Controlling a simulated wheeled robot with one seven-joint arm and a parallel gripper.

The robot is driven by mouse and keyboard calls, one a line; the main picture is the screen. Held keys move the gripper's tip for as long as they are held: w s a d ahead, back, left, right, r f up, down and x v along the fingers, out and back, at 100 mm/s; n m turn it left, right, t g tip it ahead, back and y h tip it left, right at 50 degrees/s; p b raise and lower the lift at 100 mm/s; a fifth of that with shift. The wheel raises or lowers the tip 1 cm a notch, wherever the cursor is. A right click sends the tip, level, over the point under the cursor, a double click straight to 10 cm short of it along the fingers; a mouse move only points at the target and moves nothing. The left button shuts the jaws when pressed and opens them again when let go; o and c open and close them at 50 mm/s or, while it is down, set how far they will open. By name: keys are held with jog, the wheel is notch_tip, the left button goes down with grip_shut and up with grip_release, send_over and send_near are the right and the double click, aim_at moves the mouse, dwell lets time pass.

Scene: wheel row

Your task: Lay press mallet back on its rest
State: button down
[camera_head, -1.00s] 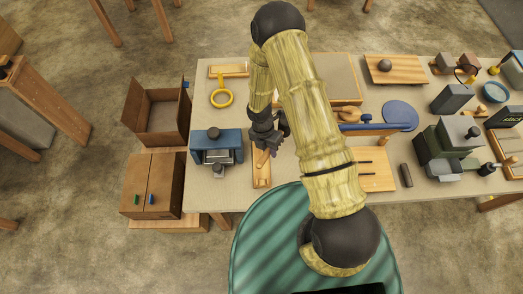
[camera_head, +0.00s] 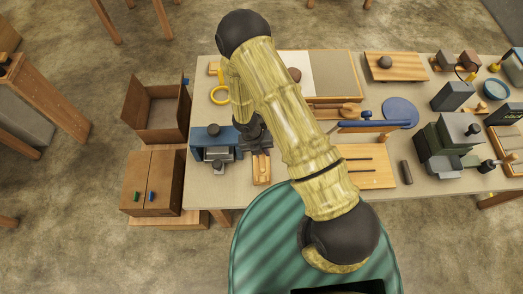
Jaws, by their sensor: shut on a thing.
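My gripper (camera_head: 262,150) is at the near left part of the table, just right of the blue press. It is shut on the press mallet (camera_head: 262,159), a small light-wood piece mostly hidden under the fingers. The mallet's rest (camera_head: 262,181), a narrow light-wood board, lies on the table directly below and in front of the gripper. The mallet is over the rest's far part; I cannot tell whether it touches it. My arm hides the rest's far end.
The blue press (camera_head: 205,137) stands close to the gripper's left. A board with two dark rods (camera_head: 368,170) and a blue-barred wooden tool (camera_head: 372,127) are to the right.

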jog(key=shift+w+f+b, duration=0.1)
jog(key=shift+f+b, duration=1.7)
jog(key=shift+f, duration=0.85)
jog(key=shift+f+b, duration=0.7)
jog(key=shift+f, duration=0.25)
jog(key=c, duration=1.1)
grip_release()
jog(key=shift+c, duration=0.2)
jog(key=p+v, duration=0.7)
jog(key=v, duration=0.1)
